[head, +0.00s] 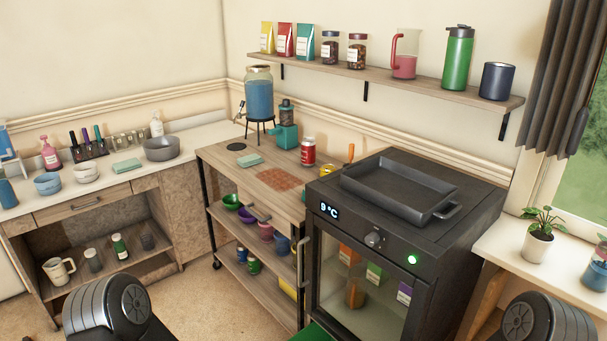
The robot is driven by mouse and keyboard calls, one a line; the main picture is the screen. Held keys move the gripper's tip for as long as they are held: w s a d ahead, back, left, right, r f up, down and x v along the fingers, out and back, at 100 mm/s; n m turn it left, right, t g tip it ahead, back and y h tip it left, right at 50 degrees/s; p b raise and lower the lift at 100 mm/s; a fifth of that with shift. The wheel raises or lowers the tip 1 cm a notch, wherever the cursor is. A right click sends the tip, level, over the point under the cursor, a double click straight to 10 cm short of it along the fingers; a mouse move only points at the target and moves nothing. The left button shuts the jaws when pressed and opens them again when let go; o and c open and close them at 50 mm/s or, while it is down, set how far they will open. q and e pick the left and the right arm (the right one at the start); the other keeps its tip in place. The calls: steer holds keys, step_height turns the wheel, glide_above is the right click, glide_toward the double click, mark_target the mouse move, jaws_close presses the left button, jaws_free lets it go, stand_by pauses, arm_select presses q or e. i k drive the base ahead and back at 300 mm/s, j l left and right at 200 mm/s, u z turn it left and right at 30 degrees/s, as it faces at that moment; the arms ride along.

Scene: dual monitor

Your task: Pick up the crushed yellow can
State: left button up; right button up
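I cannot make out a crushed yellow can for certain in the head view. A yellow object (288,287) shows in part on the lowest shelf of the wooden cart, cut off by the oven-like cabinet; its shape is unclear. An upright red can (308,151) stands on the cart top. Dark rounded parts of my two arms show at the bottom left and bottom right. Neither of my grippers is in view.
The wooden cart (272,205) holds a blue drink dispenser (259,97) and colored bowls. A black cabinet with a glass door (357,272) and a tray (400,187) on top stands right of it. A counter is at left, with open floor before it.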

mark_target(328, 169)
steer(key=u, duration=1.65)
steer(key=i, duration=0.7)
steer(key=i+l, duration=0.15)
steer(key=i, duration=0.55)
steer(key=i+u, duration=0.1)
steer(key=i, duration=0.6)
steer(key=i+l, duration=0.15)
steer(key=i, duration=0.5)
steer(key=i+u, duration=0.3)
steer(key=i, duration=0.2)
steer(key=i+u, duration=0.35)
steer(key=i, duration=0.2)
steer(key=z, duration=5.6)
